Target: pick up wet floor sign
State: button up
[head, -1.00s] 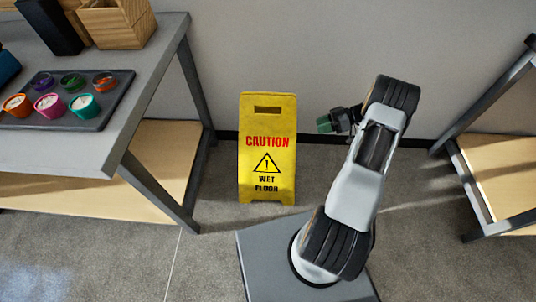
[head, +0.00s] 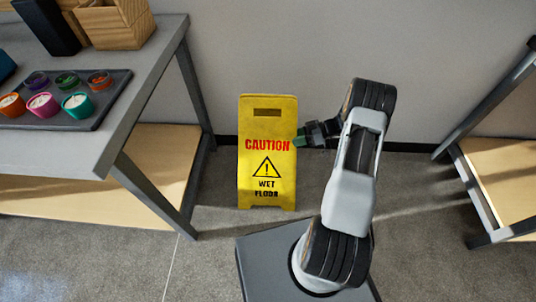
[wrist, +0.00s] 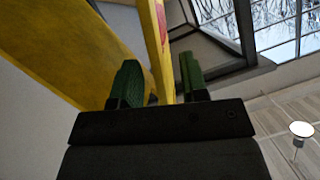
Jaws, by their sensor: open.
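The yellow wet floor sign (head: 267,180) stands upright on the floor against the wall, with a slot near its top and red CAUTION lettering. My gripper (head: 300,140) is at the sign's right edge, at the height of the lettering. In the wrist view the green fingers of my gripper (wrist: 157,80) are open and apart. A narrow yellow panel of the sign (wrist: 155,45) reaches down between the fingers, and another broad yellow panel (wrist: 60,45) lies to the left of them. Whether a finger touches the sign cannot be told.
A grey table (head: 130,118) with a lower wooden shelf stands left of the sign. It carries a dark tray (head: 100,108) of colourful cups and a wooden box (head: 112,25). Another shelf unit (head: 495,180) stands at right. Floor in front of the sign is partly clear.

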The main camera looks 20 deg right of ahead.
aim_at(290, 142)
jog(key=x, duration=0.3)
jog(key=shift+a+f+b, duration=0.1)
jog(key=shift+f+b, duration=0.05)
jog(key=shift+b, duration=0.15)
jog(key=shift+c, duration=0.3)
grip_shut()
dwell(0.8)
